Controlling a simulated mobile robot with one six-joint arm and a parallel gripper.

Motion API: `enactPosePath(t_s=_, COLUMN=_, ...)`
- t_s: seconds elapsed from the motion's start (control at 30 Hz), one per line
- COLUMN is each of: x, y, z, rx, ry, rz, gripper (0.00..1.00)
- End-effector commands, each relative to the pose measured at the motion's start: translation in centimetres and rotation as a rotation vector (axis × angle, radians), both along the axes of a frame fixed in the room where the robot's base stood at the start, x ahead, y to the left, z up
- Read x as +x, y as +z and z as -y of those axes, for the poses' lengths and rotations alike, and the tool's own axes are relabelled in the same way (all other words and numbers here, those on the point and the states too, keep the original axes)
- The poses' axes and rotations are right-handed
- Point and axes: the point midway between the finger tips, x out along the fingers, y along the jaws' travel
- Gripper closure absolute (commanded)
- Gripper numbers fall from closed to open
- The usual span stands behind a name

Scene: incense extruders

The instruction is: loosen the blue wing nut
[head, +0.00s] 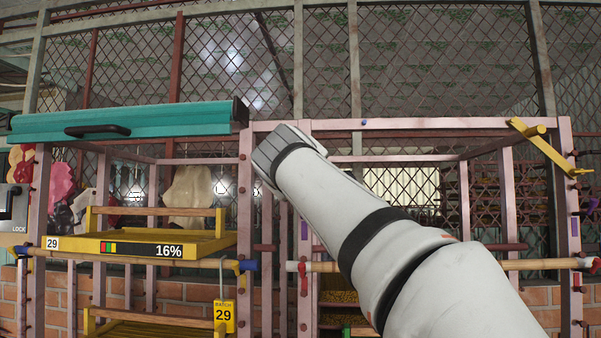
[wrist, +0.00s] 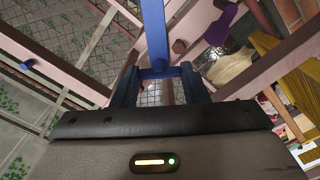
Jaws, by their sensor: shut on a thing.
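The blue wing nut (wrist: 154,32) shows in the wrist view as a long bar with a short crosspiece, against a pinkish frame post. My gripper (wrist: 159,82) is shut on the crosspiece, with one dark finger on each side. In the head view my arm reaches up from the lower right to the top of the pink frame's middle post. There the wrist housing hides the fingers and the blue wing nut. I cannot tell how far the wing nut is turned.
A yellow wing nut (head: 548,148) sits at the frame's top right. A teal cover (head: 125,121) lies along the top left, close to my wrist. A yellow tray (head: 140,243) and a bamboo pole (head: 530,265) are lower down. Wire mesh stands behind.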

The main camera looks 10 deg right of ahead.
Motion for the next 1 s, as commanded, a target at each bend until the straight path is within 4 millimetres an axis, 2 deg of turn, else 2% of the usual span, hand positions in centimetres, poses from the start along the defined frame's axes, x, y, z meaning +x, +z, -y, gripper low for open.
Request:
enactPosePath(t_s=0.6, x=0.04, y=-0.08, z=-0.05, rx=-0.547, ry=0.001, rz=-0.18, gripper=0.83)
enactPosePath(t_s=1.0, x=0.04, y=-0.23, z=-0.02, rx=-0.783, ry=0.0, rz=-0.258, gripper=0.83)
